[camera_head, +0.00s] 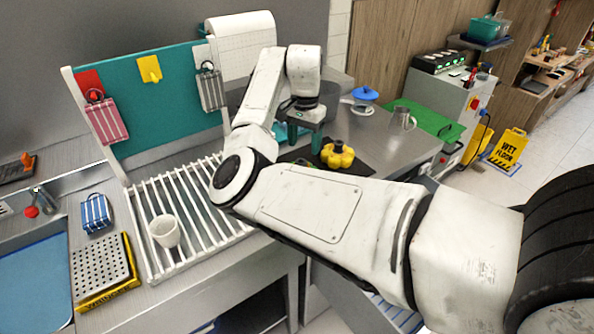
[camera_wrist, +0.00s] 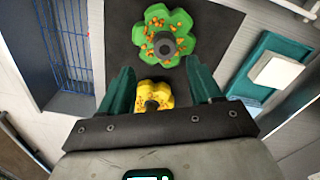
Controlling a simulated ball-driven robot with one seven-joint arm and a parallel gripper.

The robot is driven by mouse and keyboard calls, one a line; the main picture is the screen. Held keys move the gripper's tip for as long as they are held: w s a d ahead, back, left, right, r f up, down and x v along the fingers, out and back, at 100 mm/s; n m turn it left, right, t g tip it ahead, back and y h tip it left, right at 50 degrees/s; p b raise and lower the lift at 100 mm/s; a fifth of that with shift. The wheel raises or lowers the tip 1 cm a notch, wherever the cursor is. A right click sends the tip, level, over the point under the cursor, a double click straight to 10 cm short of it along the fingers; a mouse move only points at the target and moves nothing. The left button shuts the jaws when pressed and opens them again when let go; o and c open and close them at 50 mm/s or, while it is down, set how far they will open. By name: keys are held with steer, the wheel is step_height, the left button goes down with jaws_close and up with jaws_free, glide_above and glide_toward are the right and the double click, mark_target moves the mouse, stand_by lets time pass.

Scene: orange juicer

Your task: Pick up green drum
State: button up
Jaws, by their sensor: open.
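The green drum (camera_wrist: 158,50) is flower-shaped, with orange pieces on top and a dark round knob in its middle. It lies on a dark mat (camera_wrist: 215,45) at the top of the wrist view. In the head view it is mostly hidden by my arm. A similar yellow drum (camera_wrist: 145,102) lies below it in the wrist view, partly covered by my gripper's base; it also shows in the head view (camera_head: 337,156). My gripper (camera_wrist: 161,72) is open and empty, its green fingers apart above the drums; it also shows in the head view (camera_head: 304,140).
A white slatted rack (camera_head: 185,215) with a white cup (camera_head: 164,231) stands at left. A metal mug (camera_head: 404,119), a blue-lidded pan (camera_head: 364,94) and a green board (camera_head: 425,118) are at the back right. A blue wire rack (camera_wrist: 68,45) is left of the mat.

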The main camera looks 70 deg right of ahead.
mark_target(301, 162)
steer(key=shift+w+a+f+p, duration=0.15)
steer(key=shift+f+p, duration=0.15)
steer(key=shift+f, duration=1)
steer(key=shift+w+d+f+p, duration=0.1)
steer(key=shift+f+p, duration=0.2)
steer(key=shift+f, duration=0.95)
steer(key=shift+w+a+f+p, duration=0.15)
steer(key=shift+f+p, duration=0.15)
steer(key=shift+f, duration=1)
steer(key=shift+d, duration=0.1)
steer(key=shift+c, duration=0.4)
jaws_close()
